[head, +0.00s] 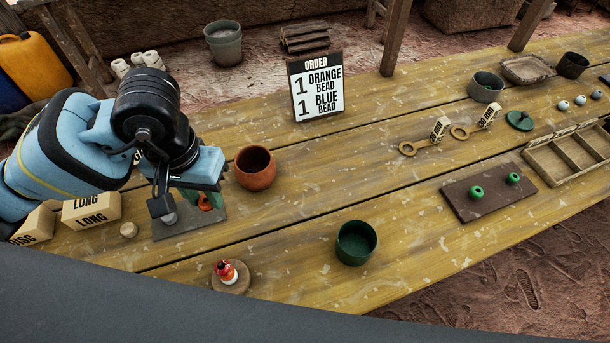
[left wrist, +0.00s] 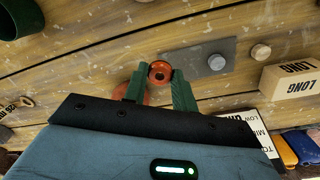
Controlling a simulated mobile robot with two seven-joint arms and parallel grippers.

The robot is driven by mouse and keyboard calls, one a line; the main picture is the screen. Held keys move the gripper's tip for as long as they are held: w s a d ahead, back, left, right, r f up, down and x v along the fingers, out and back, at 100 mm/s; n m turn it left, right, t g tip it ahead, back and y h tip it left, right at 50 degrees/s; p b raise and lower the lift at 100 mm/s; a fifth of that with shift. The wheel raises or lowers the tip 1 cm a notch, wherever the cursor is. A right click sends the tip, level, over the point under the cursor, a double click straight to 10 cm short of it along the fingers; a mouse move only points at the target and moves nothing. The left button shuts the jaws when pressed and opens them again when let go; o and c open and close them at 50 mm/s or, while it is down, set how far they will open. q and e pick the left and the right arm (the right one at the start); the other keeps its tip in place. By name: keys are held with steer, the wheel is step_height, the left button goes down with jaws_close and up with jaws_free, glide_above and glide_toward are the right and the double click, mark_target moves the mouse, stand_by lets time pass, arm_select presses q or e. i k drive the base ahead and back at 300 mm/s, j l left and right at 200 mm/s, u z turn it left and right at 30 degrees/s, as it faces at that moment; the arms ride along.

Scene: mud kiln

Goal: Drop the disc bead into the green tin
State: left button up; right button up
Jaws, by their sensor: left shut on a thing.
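An orange-red disc bead (head: 205,202) is held between the green fingertips of my left gripper (head: 208,198), above the grey slab (head: 205,226). In the left wrist view the bead (left wrist: 160,72) sits between the two finger ends (left wrist: 160,78), its hole showing. The green tin (head: 356,243) stands upright and open on the table, to the right of and nearer than the gripper. Part of a dark green round rim, likely the tin (left wrist: 20,18), shows at the top left of the left wrist view. My right gripper is not in view.
A terracotta cup (head: 255,168) stands just right of the gripper. A small figure on a round wooden base (head: 230,277) is at the front. An order sign (head: 316,87) stands behind. A dark board (head: 470,199) holds green beads.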

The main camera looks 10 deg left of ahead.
mark_target(353, 244)
steer(key=k+l, duration=0.1)
steer(key=l, duration=0.3)
steer(key=k+l, duration=0.1)
steer(key=l, duration=0.25)
steer(key=k+l, duration=0.1)
steer(key=l, duration=0.3)
steer(key=k+l+z, duration=0.1)
steer(key=l, duration=0.3)
